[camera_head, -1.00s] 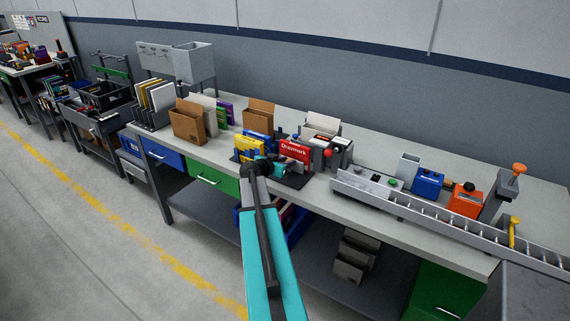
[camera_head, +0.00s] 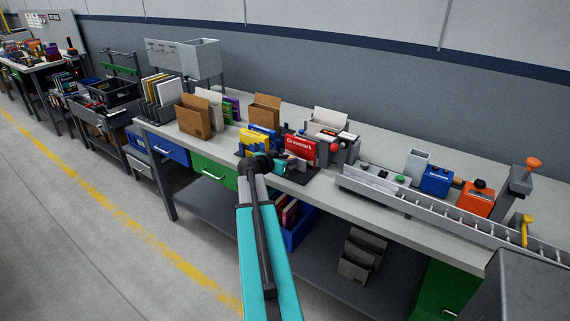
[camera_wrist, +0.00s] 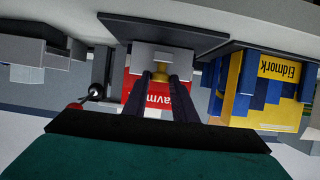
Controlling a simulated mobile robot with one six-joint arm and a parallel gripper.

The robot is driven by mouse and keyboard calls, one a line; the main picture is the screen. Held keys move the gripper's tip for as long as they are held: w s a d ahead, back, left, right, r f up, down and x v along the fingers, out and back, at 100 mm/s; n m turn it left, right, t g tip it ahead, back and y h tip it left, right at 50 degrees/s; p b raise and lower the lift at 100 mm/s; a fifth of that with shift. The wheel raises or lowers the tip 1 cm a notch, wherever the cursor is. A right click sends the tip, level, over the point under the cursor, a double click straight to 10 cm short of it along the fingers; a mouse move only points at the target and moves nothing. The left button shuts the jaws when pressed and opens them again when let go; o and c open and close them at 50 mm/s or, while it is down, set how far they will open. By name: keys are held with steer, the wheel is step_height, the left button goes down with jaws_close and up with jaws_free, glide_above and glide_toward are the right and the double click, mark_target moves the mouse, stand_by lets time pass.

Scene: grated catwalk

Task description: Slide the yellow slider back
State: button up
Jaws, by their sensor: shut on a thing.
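In the wrist view, the yellow slider (camera_wrist: 160,77) shows as a small yellow piece between the two fingertips of my gripper (camera_wrist: 161,82). The fingers are close together, shut on it. A light grey block (camera_wrist: 165,56) sits right at the slider, in front of a red box (camera_wrist: 136,87). In the head view, my gripper (camera_head: 270,163) reaches to the bench's front edge, by the boxes on a dark base. The slider itself cannot be made out there; my wrist and gripper hide that spot.
A red box (camera_head: 300,147) and a yellow box (camera_head: 255,139) stand close to my gripper. A grey rail (camera_head: 440,211) with a yellow handle (camera_head: 524,230) runs along the bench to the right. A blue bin (camera_head: 300,232) is on the shelf below.

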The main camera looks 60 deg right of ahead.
steer(key=shift+w+a, duration=0.15)
steer(key=shift+a, duration=0.1)
steer(key=o, duration=1)
steer(key=shift+d, duration=0.1)
steer(key=shift+a+r, duration=0.1)
steer(key=shift+a, duration=0.1)
steer(key=shift+b+v, duration=1.85)
steer(key=shift+v, duration=4.8)
steer(key=shift+r, duration=0.1)
